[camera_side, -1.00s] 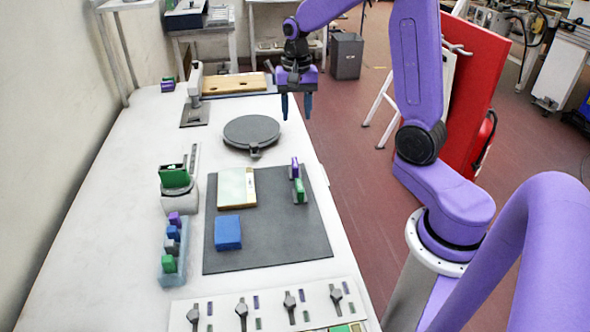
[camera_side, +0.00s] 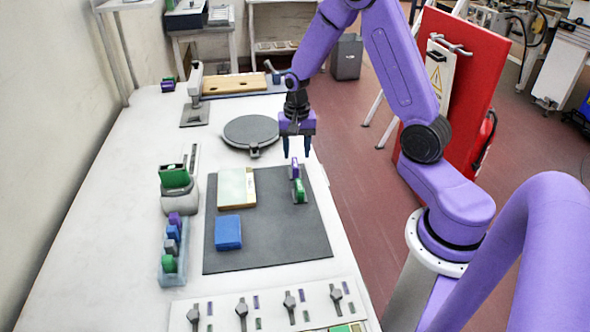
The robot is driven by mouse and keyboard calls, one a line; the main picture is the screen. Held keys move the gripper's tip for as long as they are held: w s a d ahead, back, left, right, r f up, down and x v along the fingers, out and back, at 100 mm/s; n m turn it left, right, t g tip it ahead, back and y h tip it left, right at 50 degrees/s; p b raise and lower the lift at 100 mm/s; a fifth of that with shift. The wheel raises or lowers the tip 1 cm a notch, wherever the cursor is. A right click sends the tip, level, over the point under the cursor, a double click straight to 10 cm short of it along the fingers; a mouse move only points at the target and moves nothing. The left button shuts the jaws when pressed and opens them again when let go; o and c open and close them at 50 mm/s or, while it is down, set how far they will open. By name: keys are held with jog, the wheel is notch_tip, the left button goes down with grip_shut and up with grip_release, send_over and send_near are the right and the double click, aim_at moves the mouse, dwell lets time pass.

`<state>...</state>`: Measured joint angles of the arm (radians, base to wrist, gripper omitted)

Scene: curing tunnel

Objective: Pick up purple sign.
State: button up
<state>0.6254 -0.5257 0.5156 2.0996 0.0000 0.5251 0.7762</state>
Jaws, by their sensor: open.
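A small purple sign (camera_side: 294,170) stands upright near the top right of the dark grey mat (camera_side: 270,245), just behind a green sign (camera_side: 300,190) in the same small grey holder. My gripper (camera_side: 297,148) points down above and a little behind the purple sign. Its two dark fingers are apart, with nothing between them. The fingertips look close to the top of the purple sign, but I cannot tell the exact gap. Another small purple piece (camera_side: 174,218) stands in the light blue rack (camera_side: 172,277) at the left.
A cream block (camera_side: 236,187) and a blue block (camera_side: 228,232) lie on the mat. A round grey turntable (camera_side: 250,131) stands behind it. A green piece sits in a grey stand (camera_side: 180,196) at left. A panel with several dark clips (camera_side: 270,306) is in front. The mat's lower right is clear.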

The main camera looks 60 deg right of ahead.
aim_at(295, 163)
jog(key=shift+a+f, duration=0.2)
jog(key=shift+f, duration=1.1)
jog(key=shift+a+f, duration=0.2)
jog(key=shift+f, duration=1.05)
jog(key=shift+c, duration=0.3)
grip_shut()
